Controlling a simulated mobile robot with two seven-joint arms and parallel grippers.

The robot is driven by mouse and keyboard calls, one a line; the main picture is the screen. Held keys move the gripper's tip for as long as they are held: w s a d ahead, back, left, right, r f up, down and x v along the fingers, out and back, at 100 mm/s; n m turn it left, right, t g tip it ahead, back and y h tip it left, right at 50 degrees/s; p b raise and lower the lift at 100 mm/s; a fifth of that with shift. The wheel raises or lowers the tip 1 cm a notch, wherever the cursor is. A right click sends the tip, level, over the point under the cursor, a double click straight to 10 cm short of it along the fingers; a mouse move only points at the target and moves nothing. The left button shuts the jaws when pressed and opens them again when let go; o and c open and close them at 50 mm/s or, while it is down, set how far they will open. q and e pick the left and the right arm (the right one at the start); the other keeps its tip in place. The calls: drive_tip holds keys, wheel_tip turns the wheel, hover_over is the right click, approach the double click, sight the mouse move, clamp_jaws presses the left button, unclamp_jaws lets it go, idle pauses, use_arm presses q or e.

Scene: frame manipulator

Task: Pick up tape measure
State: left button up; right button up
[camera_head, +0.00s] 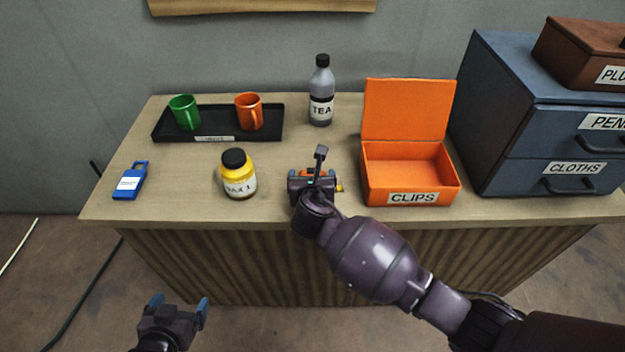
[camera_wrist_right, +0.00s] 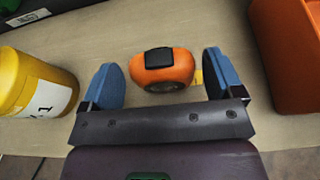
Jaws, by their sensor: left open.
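The orange tape measure (camera_wrist_right: 162,67) with a black top patch lies on the table in the right wrist view. In the head view only slivers of it (camera_head: 302,173) show behind my right gripper (camera_head: 315,187). My right gripper's blue fingers (camera_wrist_right: 165,78) are open, one on each side of the tape measure, with gaps visible between fingers and body. A small yellow bit shows by the right finger. My left gripper (camera_head: 178,303) is open and empty, in front of the table and low in the head view.
A yellow jar (camera_head: 238,175) stands left of my right gripper; an open orange CLIPS box (camera_head: 411,197) stands to the right. Behind are a TEA bottle (camera_head: 321,92) and a black tray (camera_head: 218,133) with two mugs. A blue tag-like item (camera_head: 130,181) lies far left.

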drive_tip(key=c, duration=0.7)
drive_tip(key=shift+c, duration=0.2)
